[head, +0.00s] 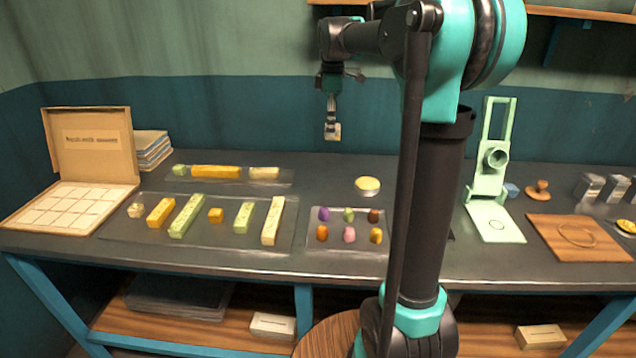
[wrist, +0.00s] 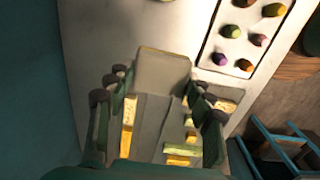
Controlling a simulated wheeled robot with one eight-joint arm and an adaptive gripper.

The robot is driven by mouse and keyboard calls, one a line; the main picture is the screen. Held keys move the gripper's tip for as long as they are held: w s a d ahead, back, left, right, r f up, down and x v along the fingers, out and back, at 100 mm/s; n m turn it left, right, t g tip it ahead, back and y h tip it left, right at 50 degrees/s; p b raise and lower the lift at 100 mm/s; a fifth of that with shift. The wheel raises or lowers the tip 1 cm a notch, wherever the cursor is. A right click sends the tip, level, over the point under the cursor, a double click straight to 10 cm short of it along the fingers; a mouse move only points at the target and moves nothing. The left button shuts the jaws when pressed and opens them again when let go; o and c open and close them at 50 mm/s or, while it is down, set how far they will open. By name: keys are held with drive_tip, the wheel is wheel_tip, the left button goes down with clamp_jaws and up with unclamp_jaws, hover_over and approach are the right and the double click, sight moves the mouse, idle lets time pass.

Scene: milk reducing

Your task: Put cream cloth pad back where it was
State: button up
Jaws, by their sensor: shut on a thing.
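My gripper (head: 332,100) hangs in the air above the back of the table, left of my arm's column. It is shut on a small pale block-like thing, which I take to be the cream cloth pad (head: 333,131). In the wrist view the pad (wrist: 163,70) sits between the fingertips, pale grey-cream with a flat face. It is well above the table and touches nothing below. The spot it came from cannot be told from these frames.
A round cream-topped piece (head: 367,185) lies on the dark table (head: 330,172). Trays of coloured bars (head: 188,215) and small coloured lumps (head: 348,234) lie in front. An open box (head: 90,140) stands left, a green stand (head: 490,170) right. Bare table surrounds the round piece.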

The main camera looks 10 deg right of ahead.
sight(330, 188)
wheel_tip(330, 188, down, 19)
drive_tip(key=shift+r, duration=0.15)
idle(0.4)
drive_tip(key=o, duration=1.1)
wheel_tip(330, 188, up, 12)
drive_tip(key=shift+r, duration=0.1)
